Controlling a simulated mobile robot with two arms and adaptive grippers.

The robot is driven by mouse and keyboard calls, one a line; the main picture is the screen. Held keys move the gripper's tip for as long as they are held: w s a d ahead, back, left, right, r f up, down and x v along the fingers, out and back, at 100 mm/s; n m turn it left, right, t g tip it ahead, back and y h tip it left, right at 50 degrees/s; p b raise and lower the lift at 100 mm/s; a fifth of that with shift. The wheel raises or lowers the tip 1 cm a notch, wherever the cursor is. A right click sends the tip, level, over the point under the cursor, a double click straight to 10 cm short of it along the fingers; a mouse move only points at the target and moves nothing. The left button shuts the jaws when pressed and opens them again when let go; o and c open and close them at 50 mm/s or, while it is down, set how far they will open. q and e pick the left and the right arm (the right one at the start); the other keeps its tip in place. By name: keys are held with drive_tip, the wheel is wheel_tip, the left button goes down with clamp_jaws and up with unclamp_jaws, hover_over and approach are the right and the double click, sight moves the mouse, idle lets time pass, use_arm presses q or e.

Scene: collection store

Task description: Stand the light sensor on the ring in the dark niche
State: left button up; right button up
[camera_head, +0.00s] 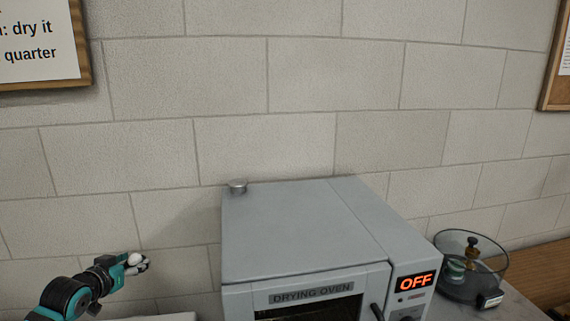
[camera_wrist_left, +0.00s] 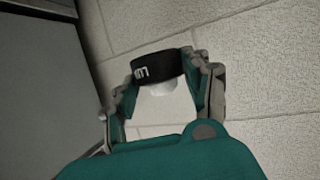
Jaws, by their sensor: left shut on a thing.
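My left gripper (camera_head: 137,264) is at the lower left of the head view, left of the oven and in front of the wall. It is shut on the light sensor (camera_head: 134,258), whose pale domed part shows between the fingers. In the left wrist view the light sensor (camera_wrist_left: 158,68) shows a black band with white marking and a pale part below it, gripped between the two fingertips. The ring and the dark niche are not in view. My right gripper is not in view.
A grey drying oven (camera_head: 300,235) with a lit OFF display stands at the lower middle, a small metal cap (camera_head: 237,187) at its back left. A round glass vessel (camera_head: 472,265) with a brass-coloured piece stands right of it. The block wall (camera_head: 300,90) is behind.

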use_arm(q)
drive_tip(key=s+a+f+n+g+y, duration=0.1)
drive_tip(key=s+a+f+n+y, duration=0.2)
drive_tip(key=a, duration=0.5)
drive_tip(key=a+f+n+g+y, duration=0.1)
drive_tip(key=a+n+y, duration=0.35)
drive_tip(key=a, duration=0.25)
drive_tip(key=s+a+r+n+g+y, duration=0.4)
drive_tip(key=s+a+r+n+y, duration=0.1)
drive_tip(key=a, duration=0.5)
drive_tip(key=s+d+f+m+t+h, duration=0.1)
drive_tip(key=d+f+m+t+h, duration=0.15)
drive_tip(key=d, duration=1.05)
drive_tip(key=s+d+f+m+t+h, duration=0.1)
drive_tip(key=d+m+t+h, duration=0.2)
drive_tip(key=d, duration=0.9)
drive_tip(key=s+d+m+h+b, duration=0.1)
drive_tip(key=s+d+m+h, duration=0.2)
drive_tip(key=s+d, duration=0.3)
drive_tip(key=s+d+r+m+h, duration=0.1)
drive_tip(key=s+d+m+h, duration=0.2)
drive_tip(key=d, duration=1)
drive_tip(key=s, duration=0.3)
drive_tip(key=shift+s+d+b, duration=0.35)
drive_tip(key=shift+d, duration=0.05)
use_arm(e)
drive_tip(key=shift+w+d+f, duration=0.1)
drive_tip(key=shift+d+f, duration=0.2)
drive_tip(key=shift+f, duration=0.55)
